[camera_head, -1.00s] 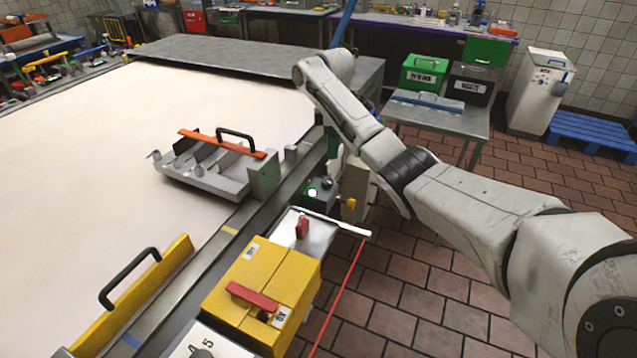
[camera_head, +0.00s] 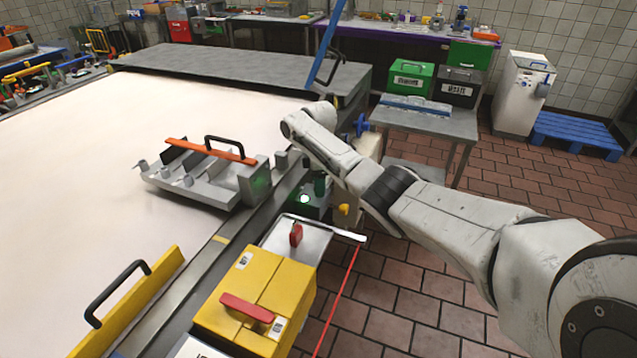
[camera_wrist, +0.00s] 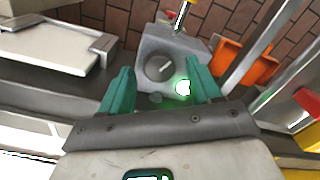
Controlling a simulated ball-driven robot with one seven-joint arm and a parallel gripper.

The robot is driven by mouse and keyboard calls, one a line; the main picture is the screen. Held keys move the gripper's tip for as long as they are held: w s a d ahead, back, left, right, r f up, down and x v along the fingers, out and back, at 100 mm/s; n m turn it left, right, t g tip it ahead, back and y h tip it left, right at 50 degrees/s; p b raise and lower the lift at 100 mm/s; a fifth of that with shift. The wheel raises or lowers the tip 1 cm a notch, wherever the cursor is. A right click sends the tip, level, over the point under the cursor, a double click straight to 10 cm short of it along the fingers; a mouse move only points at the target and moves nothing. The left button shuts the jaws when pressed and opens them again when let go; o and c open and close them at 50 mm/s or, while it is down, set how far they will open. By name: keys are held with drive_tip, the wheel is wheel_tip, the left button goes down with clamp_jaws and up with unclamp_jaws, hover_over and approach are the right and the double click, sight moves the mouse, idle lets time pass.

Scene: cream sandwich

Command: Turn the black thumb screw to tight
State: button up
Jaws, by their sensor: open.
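My gripper (camera_wrist: 160,84) is open, with its two teal fingers spread and nothing held between them. In the wrist view a grey box (camera_wrist: 188,48) lies just beyond the fingertips. It has a round dark dial (camera_wrist: 159,67) with a pale pointer line, and a glowing green lamp (camera_wrist: 183,87) near the right finger. A small dark knob (camera_wrist: 155,98) shows low between the fingers; I cannot tell whether it is the black thumb screw. In the head view the lamp (camera_head: 304,199) shows beside the rail, and my arm hides most of the gripper.
A yellow box (camera_head: 258,290) with a red handle stands in front, near a metal tray (camera_head: 315,238) with a red piece. A grey divided tray (camera_head: 222,188) with an orange bar lies left of the rail. A yellow knob (camera_head: 343,209) sticks out near my arm.

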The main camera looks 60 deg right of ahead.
drive_tip(key=shift+f, duration=0.25)
drive_tip(key=c, duration=1)
drive_tip(key=shift+c, duration=0.2)
